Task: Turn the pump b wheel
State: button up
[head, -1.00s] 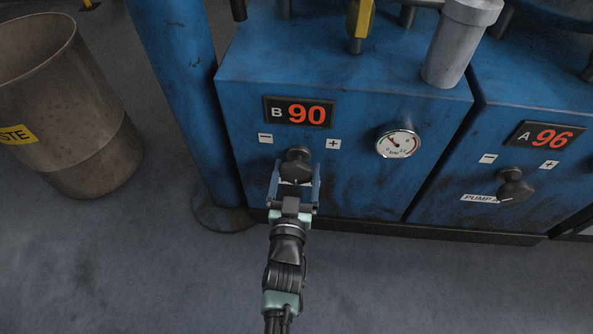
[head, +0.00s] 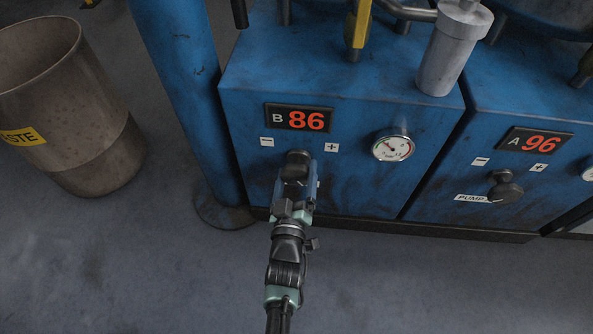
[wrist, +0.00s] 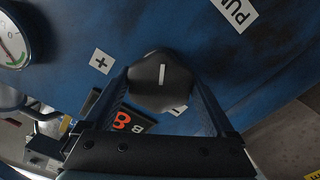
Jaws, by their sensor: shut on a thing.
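The pump B wheel is a dark knob (head: 297,158) on the front of the blue pump cabinet, between a minus label (head: 267,142) and a plus label (head: 331,147). In the wrist view the knob (wrist: 160,82) shows a white index line. My gripper (head: 296,178) is shut on the knob, with a finger on either side of it in the wrist view (wrist: 163,95). The gripper is rolled relative to the cabinet front. The B display (head: 299,117) above the knob reads 86.
A pressure gauge (head: 393,148) is right of the knob. The pump A cabinet, with its own knob (head: 505,187) and a display (head: 536,141) reading 96, stands further right. A blue post (head: 180,85) and a waste bin (head: 65,110) are at left. The floor in front is clear.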

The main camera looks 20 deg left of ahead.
jog(key=shift+n, duration=0.4)
jog(key=o, duration=1.1)
jog(key=shift+c, duration=0.2)
jog(key=shift+s, duration=0.15)
jog(key=p+v, duration=0.5)
jog(key=v, duration=0.7)
jog(key=shift+s, duration=0.4)
jog(key=shift+d, duration=0.15)
